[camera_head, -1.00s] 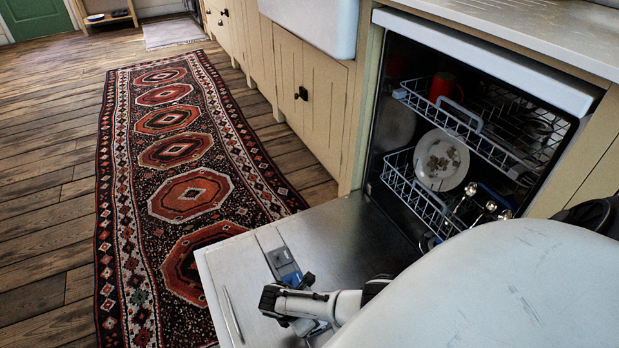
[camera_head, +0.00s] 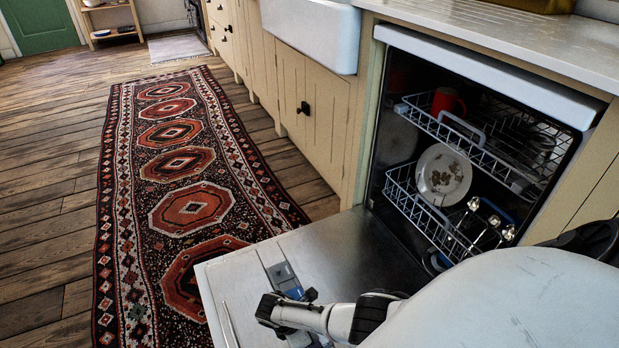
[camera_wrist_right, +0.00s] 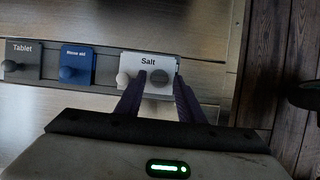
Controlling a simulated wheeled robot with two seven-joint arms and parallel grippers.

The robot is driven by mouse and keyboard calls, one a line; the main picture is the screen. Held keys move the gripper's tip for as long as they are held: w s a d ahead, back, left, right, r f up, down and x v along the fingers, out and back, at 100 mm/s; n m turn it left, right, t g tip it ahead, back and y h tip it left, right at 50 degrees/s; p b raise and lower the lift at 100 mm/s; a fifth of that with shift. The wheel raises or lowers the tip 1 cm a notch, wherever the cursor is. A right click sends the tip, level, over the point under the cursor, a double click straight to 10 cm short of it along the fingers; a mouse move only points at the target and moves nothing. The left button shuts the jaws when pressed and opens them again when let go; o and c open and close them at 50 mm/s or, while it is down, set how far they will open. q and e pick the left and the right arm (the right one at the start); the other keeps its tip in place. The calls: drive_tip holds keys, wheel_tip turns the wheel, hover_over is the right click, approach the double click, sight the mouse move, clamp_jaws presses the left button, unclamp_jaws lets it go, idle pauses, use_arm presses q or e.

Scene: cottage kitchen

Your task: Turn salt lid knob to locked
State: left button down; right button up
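In the right wrist view the white lid labelled Salt (camera_wrist_right: 150,63) sits at the right end of a row of lids on the open dishwasher door (camera_wrist_right: 225,20). A white round knob (camera_wrist_right: 123,79) is at its lower left. A grey disc (camera_wrist_right: 160,77) lies on its lower part. My right gripper (camera_wrist_right: 160,78) is open, with its two fingertips over the lid on either side of the grey disc. I cannot tell whether they touch it. In the head view my right arm reaches in over the door and hides the salt lid. My left gripper is not in view.
A grey Tablet lid (camera_wrist_right: 22,57) and a blue Rinse aid lid (camera_wrist_right: 77,64) sit left of the salt lid. The dishwasher racks (camera_head: 430,205) hold a plate (camera_head: 443,174) and a red mug (camera_head: 448,101). A patterned rug (camera_head: 192,207) lies on the floor beside the door.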

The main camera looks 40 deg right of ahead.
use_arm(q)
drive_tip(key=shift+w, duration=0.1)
use_arm(e)
drive_tip(key=shift+o, duration=0.4)
drive_tip(key=shift+w+a+r+p, duration=0.1)
drive_tip(key=shift+a+r+p, duration=0.05)
drive_tip(key=shift+r+p, duration=0.25)
use_arm(q)
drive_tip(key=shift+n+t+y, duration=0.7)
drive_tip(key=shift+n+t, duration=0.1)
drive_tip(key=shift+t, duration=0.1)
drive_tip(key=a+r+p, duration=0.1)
drive_tip(key=p, duration=0.1)
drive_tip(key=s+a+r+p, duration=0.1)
drive_tip(key=p, duration=0.1)
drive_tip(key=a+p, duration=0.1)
drive_tip(key=p, duration=0.1)
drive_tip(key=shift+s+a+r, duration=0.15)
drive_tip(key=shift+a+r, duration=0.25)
use_arm(e)
drive_tip(key=v, duration=0.9)
drive_tip(key=shift+r, duration=0.2)
drive_tip(key=shift+a, duration=0.1)
